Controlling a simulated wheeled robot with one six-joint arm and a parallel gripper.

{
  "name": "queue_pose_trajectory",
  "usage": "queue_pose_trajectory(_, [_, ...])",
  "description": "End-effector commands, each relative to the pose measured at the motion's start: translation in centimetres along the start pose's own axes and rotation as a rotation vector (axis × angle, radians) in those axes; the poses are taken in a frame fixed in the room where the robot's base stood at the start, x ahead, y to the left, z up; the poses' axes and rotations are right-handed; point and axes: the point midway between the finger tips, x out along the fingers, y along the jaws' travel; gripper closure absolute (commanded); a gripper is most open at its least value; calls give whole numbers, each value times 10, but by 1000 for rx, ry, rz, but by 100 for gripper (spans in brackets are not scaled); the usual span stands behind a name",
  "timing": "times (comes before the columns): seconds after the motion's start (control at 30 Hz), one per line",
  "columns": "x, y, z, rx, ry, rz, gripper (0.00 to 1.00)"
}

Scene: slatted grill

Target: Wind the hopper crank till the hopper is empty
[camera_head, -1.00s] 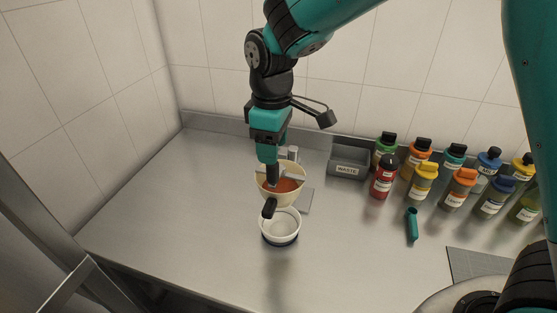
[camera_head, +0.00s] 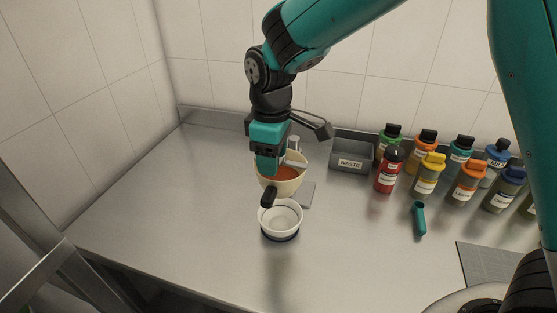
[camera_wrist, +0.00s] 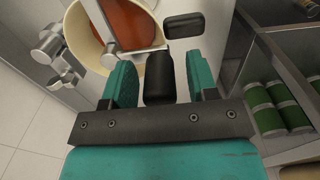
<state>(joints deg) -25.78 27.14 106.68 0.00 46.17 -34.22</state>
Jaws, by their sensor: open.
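The hopper is a cream bowl (camera_head: 284,187) with orange-red contents; it also shows in the wrist view (camera_wrist: 84,45). A pale metal crank arm (camera_head: 295,163) crosses its top. In the wrist view the black crank handle (camera_wrist: 160,78) stands at the arm's end. My gripper (camera_wrist: 162,82) is open around this handle, one finger on each side, with gaps showing. In the head view my gripper (camera_head: 267,170) hides the handle. A black knob (camera_head: 268,197) juts out at the hopper's front. A white bowl (camera_head: 281,218) stands below the hopper.
A grey WASTE bin (camera_head: 351,157) stands behind to the right. Several sauce bottles (camera_head: 428,175) fill the right back. A teal tool (camera_head: 419,219) and a grey mat (camera_head: 490,265) lie on the steel counter. The counter's left side is clear.

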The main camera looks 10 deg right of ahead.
Motion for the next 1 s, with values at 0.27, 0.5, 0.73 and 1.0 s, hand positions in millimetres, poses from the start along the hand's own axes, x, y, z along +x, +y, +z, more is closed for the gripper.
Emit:
queue_pose_trajectory(0.27, [0,0,0,0,0,0,95])
queue_pose_trajectory(0.5, [-2,1,-10,-1,0,-1,95])
queue_pose_trajectory(0.73, [0,1,-12,-1,0,0,95])
queue_pose_trajectory(1.0, [-2,5,-23,-2,0,-1,95])
